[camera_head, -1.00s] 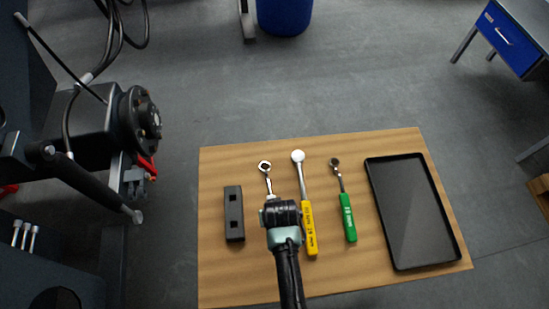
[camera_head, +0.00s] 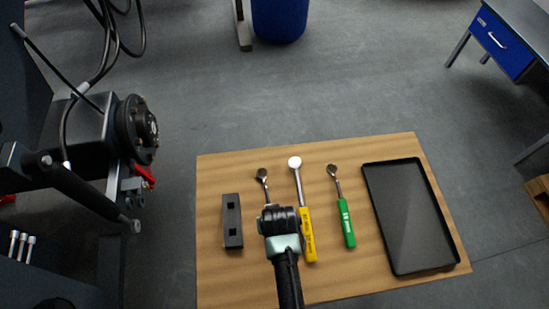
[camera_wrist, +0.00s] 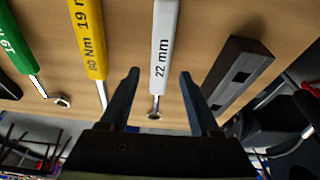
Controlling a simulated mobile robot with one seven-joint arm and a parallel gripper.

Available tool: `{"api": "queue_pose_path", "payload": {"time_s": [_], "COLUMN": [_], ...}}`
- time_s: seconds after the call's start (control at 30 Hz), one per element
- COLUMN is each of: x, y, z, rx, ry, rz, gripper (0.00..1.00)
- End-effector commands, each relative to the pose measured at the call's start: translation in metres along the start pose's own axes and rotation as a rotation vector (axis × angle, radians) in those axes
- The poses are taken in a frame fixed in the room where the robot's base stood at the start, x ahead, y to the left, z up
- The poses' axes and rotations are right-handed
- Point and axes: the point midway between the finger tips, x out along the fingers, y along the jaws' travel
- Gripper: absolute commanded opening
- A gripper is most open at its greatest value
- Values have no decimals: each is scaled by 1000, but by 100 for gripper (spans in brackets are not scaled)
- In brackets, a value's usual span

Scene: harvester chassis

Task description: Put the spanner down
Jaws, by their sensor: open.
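The spanner (camera_wrist: 163,45) has a white handle marked 22 mm and a metal shaft and head. In the wrist view it appears to lie on the wooden tabletop, between my gripper's two fingers. My gripper (camera_wrist: 159,74) is open, with a visible gap on each side of the spanner. In the head view only the spanner's dark metal head (camera_head: 262,175) shows beyond my wrist, which hides the handle and my fingers.
Right of the spanner in the head view lie a yellow-handled tool (camera_head: 308,236) and a green-handled tool (camera_head: 346,224). A black block (camera_head: 232,221) lies left. An empty black tray (camera_head: 408,220) sits at the table's right. Dark machinery (camera_head: 85,140) stands at the far left.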

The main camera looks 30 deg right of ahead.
Motion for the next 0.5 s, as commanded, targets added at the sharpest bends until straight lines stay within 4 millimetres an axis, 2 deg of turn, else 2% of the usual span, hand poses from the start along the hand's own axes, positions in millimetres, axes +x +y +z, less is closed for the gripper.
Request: {"api": "queue_pose_path", "payload": {"time_s": [0.3,0.5], "x": [-61,-90], "y": [0,0], "z": [-1,0], "rx": [0,0], "ry": [4,2], "rz": [0,0], "gripper": [63,63]}}
